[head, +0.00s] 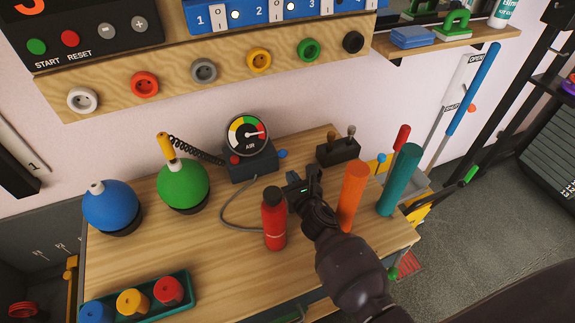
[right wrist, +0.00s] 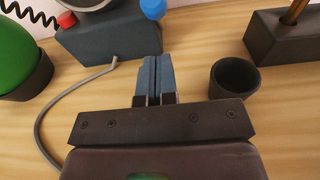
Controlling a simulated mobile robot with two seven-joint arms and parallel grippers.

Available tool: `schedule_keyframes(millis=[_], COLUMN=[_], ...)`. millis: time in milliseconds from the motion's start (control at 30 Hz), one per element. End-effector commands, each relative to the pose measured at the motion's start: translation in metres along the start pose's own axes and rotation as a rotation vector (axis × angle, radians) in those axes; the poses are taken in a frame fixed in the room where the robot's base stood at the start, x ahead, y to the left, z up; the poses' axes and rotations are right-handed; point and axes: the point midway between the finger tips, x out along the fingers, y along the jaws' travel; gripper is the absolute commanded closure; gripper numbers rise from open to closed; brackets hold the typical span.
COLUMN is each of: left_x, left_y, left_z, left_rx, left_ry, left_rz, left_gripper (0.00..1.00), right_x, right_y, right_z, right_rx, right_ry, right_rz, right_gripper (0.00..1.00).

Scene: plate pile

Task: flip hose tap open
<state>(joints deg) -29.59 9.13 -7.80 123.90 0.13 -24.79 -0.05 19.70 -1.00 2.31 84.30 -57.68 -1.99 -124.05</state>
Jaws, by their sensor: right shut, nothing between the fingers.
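No part is plainly marked as the hose tap. A dark box with an AIR gauge (head: 248,133) stands at the back of the wooden table; it has a red knob (head: 235,159) and a blue knob (head: 282,153). A grey hose (head: 226,211) runs from it. A white panel marked OPEN and SHUT (head: 450,105) stands at the right, with a long blue bar (head: 474,88) beside it. My right gripper (head: 303,187) is shut and empty above the table, in front of the gauge box; its fingers (right wrist: 155,78) point towards that box (right wrist: 103,38). My left gripper is not in view.
A red bottle (head: 273,222) stands just left of my right gripper; orange (head: 352,190) and teal (head: 400,180) cylinders stand to its right. A dark cup (right wrist: 234,78) is right of the fingers. Blue (head: 110,205) and green (head: 183,186) balls sit left.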

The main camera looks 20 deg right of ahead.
Motion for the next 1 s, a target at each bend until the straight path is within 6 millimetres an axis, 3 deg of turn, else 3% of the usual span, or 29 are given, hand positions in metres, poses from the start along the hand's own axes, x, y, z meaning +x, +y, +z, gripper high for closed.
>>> schedule_keyframes(millis=[33, 200, 533, 1000], left_x=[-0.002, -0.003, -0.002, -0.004], left_y=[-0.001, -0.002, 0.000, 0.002], left_z=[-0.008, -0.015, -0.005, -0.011], left_rx=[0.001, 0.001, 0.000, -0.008], left_ry=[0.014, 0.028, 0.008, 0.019], left_rz=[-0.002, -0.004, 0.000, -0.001], left_gripper=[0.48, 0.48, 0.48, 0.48], right_x=[0.006, 0.020, 0.025, 0.025], right_y=[0.000, 0.000, 0.000, -0.007], right_z=[0.012, 0.026, 0.029, 0.030], right_rx=[-0.002, -0.001, -0.001, -0.002], right_ry=[-0.008, -0.007, -0.002, -0.003], right_rz=[0.001, 0.000, 0.000, 0.000], right_gripper=[1.00, 1.00, 1.00, 1.00])
